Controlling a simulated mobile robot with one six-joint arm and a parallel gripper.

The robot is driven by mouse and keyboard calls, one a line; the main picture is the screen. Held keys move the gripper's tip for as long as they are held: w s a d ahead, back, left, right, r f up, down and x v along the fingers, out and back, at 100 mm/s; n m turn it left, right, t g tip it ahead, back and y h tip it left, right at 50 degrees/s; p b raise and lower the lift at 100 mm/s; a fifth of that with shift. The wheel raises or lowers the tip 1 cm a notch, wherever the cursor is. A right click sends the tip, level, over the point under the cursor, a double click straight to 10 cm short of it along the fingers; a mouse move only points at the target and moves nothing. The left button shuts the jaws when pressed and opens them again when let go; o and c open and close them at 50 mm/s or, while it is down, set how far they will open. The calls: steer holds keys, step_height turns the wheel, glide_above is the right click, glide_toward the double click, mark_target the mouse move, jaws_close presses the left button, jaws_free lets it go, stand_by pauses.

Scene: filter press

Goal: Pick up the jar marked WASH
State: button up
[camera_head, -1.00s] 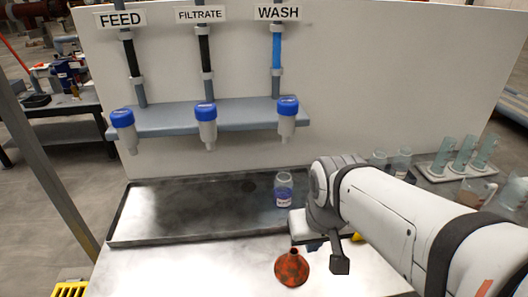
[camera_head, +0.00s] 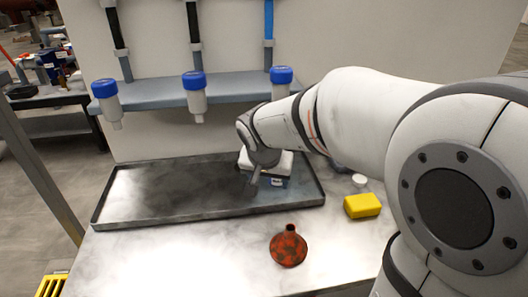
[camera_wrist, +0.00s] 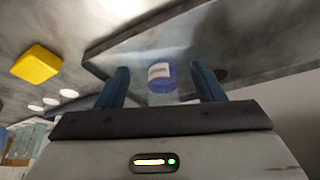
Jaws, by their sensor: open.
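A clear jar (camera_wrist: 161,82) with a purple-blue band and a white label shows in the wrist view. The label is too small to read. My gripper (camera_wrist: 161,69) is open, with one blue finger on each side of the jar. I see no clear contact between the fingers and the jar. In the head view my gripper (camera_head: 267,181) is low over the right end of the dark tray (camera_head: 160,196). It hides most or all of the jar there.
An orange-black flask-shaped object (camera_head: 288,248) stands on the pale bench in front of the tray. A yellow block (camera_head: 362,205) lies right of the tray. A shelf (camera_head: 150,100) with blue-capped bottles runs behind it. The tray's left part is clear.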

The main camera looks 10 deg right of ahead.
steer(key=shift+o, duration=1.4)
steer(key=w+d+p, duration=0.1)
steer(key=w+d, duration=0.2)
steer(key=w, duration=0.4)
steer(key=shift+w, duration=0.3)
steer(key=w, duration=0.1)
steer(key=w+d+f, duration=0.1)
steer(key=w+f, duration=0.1)
steer(key=shift+w+d, duration=0.3)
steer(key=shift+d, duration=0.05)
steer(key=shift+w+f, duration=0.15)
steer(key=shift+f, duration=0.2)
steer(key=shift+c, duration=0.6)
steer(key=c, duration=1.1)
steer(key=shift+r, duration=0.15)
steer(key=shift+c, duration=0.2)
